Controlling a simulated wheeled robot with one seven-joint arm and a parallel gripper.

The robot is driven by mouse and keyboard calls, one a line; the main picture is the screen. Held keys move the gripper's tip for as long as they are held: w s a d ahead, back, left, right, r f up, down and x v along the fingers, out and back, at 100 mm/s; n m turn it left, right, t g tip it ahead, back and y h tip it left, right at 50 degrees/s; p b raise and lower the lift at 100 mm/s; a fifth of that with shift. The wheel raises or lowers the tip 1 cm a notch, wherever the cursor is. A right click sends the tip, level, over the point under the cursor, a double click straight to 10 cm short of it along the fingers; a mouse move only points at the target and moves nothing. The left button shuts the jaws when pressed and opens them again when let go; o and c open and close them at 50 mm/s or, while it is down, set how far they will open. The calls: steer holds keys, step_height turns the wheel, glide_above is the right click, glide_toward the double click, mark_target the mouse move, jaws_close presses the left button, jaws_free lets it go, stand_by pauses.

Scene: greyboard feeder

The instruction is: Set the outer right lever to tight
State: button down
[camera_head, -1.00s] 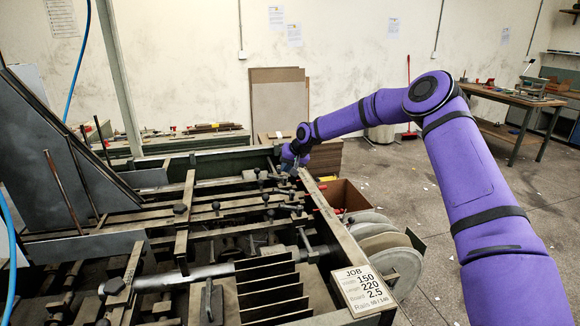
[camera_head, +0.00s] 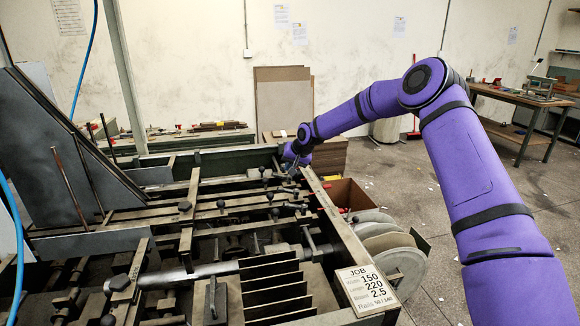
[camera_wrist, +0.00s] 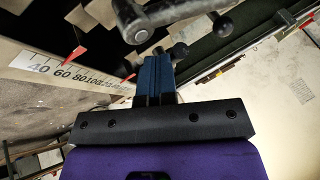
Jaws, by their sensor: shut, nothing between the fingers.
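My gripper (camera_head: 291,167) is at the far right corner of the feeder frame, small and partly hidden by my own wrist in the head view. In the wrist view its blue fingers (camera_wrist: 155,75) are together and empty. Just beyond the fingertips is a dark lever with a round knob (camera_wrist: 222,25). A second knob (camera_wrist: 178,51) is close beside the fingers; I cannot tell whether they touch. In the head view several black ball-knob levers (camera_head: 267,173) stand on the bars near my gripper. I cannot tell which is the outer right lever, or its setting.
A number scale (camera_wrist: 60,72) with red pointers (camera_wrist: 74,54) runs along the frame rail. A job card (camera_head: 366,290) is on the near right rail. An open brown box (camera_head: 347,194) and round discs (camera_head: 385,250) are right of the frame. Bars and rods crowd the feeder.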

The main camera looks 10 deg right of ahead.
steer(key=w+a+m+h, duration=0.2)
steer(key=a+m+h, duration=0.3)
steer(key=m, duration=0.7)
steer(key=shift+w+a+m+h, duration=0.3)
steer(key=shift+a+h, duration=0.05)
steer(key=shift+h, duration=0.75)
steer(key=shift+w+a, duration=0.1)
